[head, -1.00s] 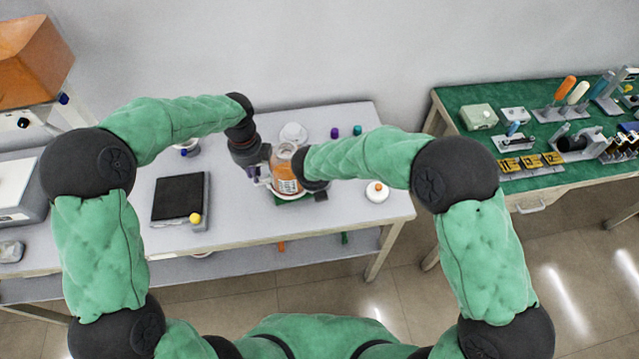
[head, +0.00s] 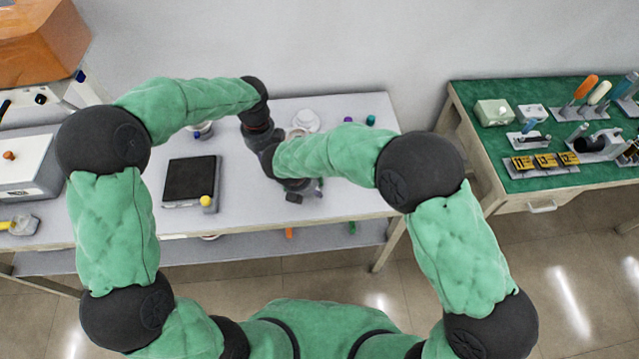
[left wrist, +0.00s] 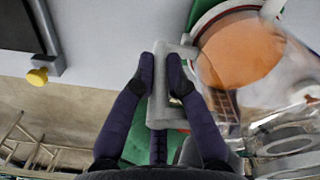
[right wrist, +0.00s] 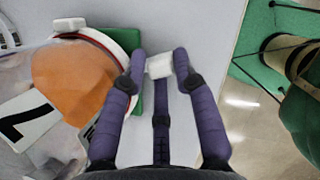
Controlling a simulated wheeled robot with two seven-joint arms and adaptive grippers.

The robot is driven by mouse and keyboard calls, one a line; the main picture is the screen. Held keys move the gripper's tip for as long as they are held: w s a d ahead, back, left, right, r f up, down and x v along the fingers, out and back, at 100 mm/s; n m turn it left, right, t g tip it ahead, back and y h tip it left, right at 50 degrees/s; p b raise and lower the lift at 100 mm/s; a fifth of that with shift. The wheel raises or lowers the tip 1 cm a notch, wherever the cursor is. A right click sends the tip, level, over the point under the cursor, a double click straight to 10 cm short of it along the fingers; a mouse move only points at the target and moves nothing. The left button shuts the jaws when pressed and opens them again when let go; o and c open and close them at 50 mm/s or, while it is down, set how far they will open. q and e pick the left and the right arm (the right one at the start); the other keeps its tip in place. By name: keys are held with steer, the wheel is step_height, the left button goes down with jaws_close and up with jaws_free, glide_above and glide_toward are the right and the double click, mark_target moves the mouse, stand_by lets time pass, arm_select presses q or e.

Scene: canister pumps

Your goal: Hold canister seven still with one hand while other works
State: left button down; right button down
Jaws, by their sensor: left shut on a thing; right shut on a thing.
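Canister seven (right wrist: 75,85) is a clear vessel with orange contents and a label with a black 7. It also fills the right of the left wrist view (left wrist: 245,55). It stands by a green base (left wrist: 195,12). My left gripper (left wrist: 160,68) is shut on a pale grey handle (left wrist: 159,100) on the canister's side. My right gripper (right wrist: 160,64) is shut on a small white block-like part (right wrist: 159,67) beside the canister; how it joins the canister is not clear. In the head view my right forearm hides most of the canister and both gripper tips.
A black pad (head: 188,180) with a yellow knob (head: 206,201) lies to the left. A white round piece (head: 306,121), a purple cap (head: 348,120) and a teal cap (head: 370,120) are behind. A green-topped bench (head: 540,178) with tools stands right, across a gap.

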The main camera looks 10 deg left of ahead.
arm_select(q)
steer(key=shift+s+f, duration=0.15)
arm_select(e)
steer(key=shift+s+a+r+m, duration=0.15)
steer(key=shift+a+r+m, duration=0.05)
steer(key=shift+a+m, duration=0.5)
steer(key=shift+a, duration=0.1)
arm_select(q)
steer(key=shift+d, duration=0.1)
arm_select(e)
steer(key=shift+s+a, duration=0.15)
steer(key=shift+a, duration=0.3)
stand_by(0.6)
stand_by(0.3)
steer(key=c, duration=1.2)
jaws_free()
steer(key=shift+o, duration=0.6)
steer(key=shift+d, duration=0.1)
steer(key=shift+s, duration=0.1)
steer(key=v, duration=0.7)
steer(key=shift+a+r, duration=0.15)
steer(key=shift+a, duration=0.1)
